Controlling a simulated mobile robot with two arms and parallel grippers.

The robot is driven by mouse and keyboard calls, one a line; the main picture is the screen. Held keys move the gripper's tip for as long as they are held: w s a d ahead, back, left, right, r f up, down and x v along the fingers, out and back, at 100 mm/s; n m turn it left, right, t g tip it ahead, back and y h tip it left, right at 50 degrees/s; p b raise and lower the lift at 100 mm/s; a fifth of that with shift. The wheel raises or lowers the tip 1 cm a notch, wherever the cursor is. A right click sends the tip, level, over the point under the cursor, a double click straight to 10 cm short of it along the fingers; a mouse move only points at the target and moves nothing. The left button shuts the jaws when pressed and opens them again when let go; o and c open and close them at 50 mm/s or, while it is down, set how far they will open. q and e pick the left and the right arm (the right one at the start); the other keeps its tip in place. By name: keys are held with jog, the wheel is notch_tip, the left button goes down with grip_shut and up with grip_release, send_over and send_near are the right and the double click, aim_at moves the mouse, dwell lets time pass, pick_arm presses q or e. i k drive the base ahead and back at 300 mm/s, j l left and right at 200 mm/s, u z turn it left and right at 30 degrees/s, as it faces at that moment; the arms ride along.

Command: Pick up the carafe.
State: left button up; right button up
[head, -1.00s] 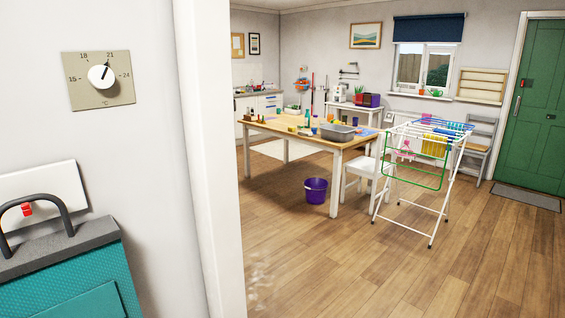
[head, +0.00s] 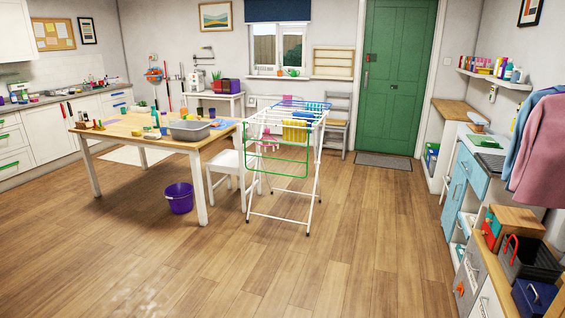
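I cannot make out a carafe for certain in the head view. Several small bottles and containers stand on the wooden table (head: 150,144) at the left middle, beside a grey basin (head: 190,130). They are too small to identify clearly. More small items stand on the kitchen counter (head: 62,98) at the far left and on the white side table (head: 236,97) by the back wall. Neither of my grippers is in view.
A purple bucket (head: 180,199) stands on the floor by the table. A white chair (head: 226,159) and a drying rack (head: 311,184) with cloths stand right of it. Cabinets (head: 456,190) and hanging clothes (head: 551,150) line the right. The foreground floor is clear.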

aim_at(184, 111)
jog(key=i+l, duration=0.15)
jog(key=i, duration=0.8)
jog(key=i+j+u, duration=0.1)
jog(key=i+u, duration=0.6)
jog(key=u, duration=0.15)
jog(key=i+l+u, duration=0.1)
jog(key=i+u, duration=0.7)
jog(key=i, duration=0.75)
jog(key=i+l, duration=0.1)
jog(key=i, duration=1.15)
jog(key=i+l, duration=0.1)
jog(key=i, duration=1.15)
jog(key=i+u, duration=0.1)
jog(key=i, duration=0.75)
jog(key=i+l+u, duration=0.1)
jog(key=i, duration=0.75)
